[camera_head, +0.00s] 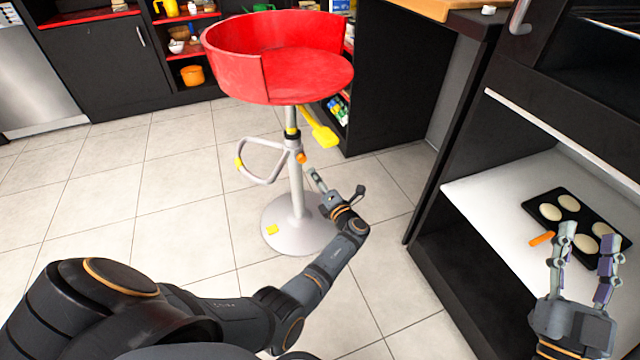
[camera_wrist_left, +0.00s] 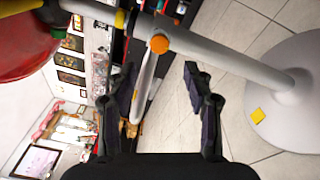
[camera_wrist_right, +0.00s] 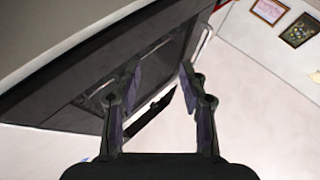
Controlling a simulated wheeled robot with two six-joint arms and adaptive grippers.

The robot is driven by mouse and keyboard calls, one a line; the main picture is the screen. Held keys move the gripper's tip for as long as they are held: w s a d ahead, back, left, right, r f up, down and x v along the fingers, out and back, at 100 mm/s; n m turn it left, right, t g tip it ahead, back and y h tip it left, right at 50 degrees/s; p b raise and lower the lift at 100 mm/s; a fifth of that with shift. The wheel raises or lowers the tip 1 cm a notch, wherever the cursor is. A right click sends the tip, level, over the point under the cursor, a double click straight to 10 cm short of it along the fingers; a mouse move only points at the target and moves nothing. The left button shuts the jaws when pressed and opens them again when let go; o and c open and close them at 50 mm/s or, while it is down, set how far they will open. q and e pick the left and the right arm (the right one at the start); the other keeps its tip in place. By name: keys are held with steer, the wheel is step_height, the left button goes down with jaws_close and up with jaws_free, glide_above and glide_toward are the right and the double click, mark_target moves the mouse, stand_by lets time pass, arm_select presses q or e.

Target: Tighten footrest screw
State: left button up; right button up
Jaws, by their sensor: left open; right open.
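The red bar stool (camera_head: 305,75) stands on the tiled floor on a grey post with a round base (camera_head: 292,238). A grey loop footrest (camera_head: 262,163) is clamped to the post and sticks out to the left. The orange screw knob (camera_head: 301,158) sits on the clamp's right side; it also shows in the left wrist view (camera_wrist_left: 159,44). My left gripper (camera_head: 336,182) is open and empty, just below and right of the knob, apart from it. In its wrist view (camera_wrist_left: 160,85) the knob lies beyond the fingertips. My right gripper (camera_head: 588,240) is open and empty at the right.
A yellow spatula-like thing (camera_head: 320,128) shows beside the post under the seat. A black tray (camera_head: 566,212) with several pale round pieces lies on a white shelf (camera_head: 480,190) near my right gripper. Dark cabinets (camera_head: 395,85) stand behind. The floor left of the stool is clear.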

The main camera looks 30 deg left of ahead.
arm_select(q)
steer(key=shift+v, duration=0.9)
